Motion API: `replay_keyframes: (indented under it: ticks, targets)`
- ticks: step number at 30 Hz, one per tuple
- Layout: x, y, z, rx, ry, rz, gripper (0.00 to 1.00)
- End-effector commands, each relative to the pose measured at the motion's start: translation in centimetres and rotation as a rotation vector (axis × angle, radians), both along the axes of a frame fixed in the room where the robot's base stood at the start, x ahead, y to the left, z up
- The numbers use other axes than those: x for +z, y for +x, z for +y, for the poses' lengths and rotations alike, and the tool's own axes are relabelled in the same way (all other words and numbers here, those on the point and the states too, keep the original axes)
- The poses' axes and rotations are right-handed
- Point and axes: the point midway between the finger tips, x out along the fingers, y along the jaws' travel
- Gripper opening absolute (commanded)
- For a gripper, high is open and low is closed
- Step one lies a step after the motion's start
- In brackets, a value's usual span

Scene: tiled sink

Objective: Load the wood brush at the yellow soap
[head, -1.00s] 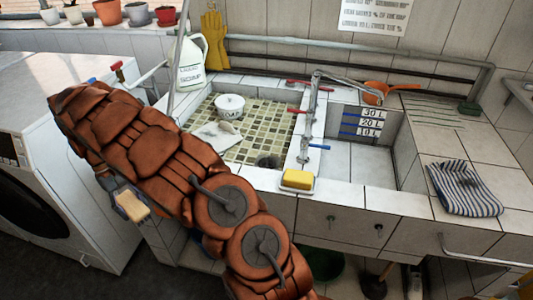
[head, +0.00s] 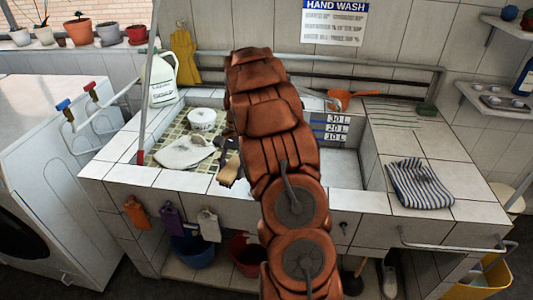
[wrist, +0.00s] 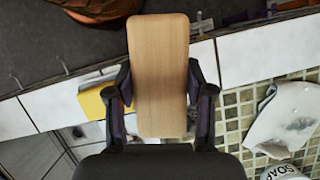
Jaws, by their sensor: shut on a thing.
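My gripper (wrist: 160,95) is shut on the wood brush (wrist: 161,60), a flat pale wooden block held between its two dark fingers. The bristles are hidden from the wrist view. In the head view the brush (head: 229,169) shows small at the left side of my arm, above the front of the tiled basin. The yellow soap (wrist: 93,104) is just left of the left finger in the wrist view, partly covered by it, on the white tiled ledge. In the head view my arm hides the soap.
A white cloth (head: 185,153) and a white soap bowl (head: 201,119) are in the left basin. A striped towel (head: 419,184) lies on the right counter. An orange pan (head: 341,98) is at the back.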

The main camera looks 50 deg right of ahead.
Motion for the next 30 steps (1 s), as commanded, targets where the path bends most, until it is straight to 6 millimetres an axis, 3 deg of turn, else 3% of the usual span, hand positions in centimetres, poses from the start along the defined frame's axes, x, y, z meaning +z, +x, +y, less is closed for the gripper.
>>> replay_keyframes:
  ticks: [1, 3, 9, 20, 30]
  targets:
    - [1.0, -1.3, -1.9, -0.103, 0.002, -0.001, 0.25]
    - [1.6, -2.8, -3.8, -0.226, 0.003, 0.003, 0.25]
    - [2.8, -5.7, -7.4, -0.475, 0.001, 0.000, 0.25]
    - [2.3, -6.7, -8.4, -0.557, 0.002, 0.003, 0.25]
    - [-0.5, -6.7, -8.4, -0.556, 0.001, 0.002, 0.25]
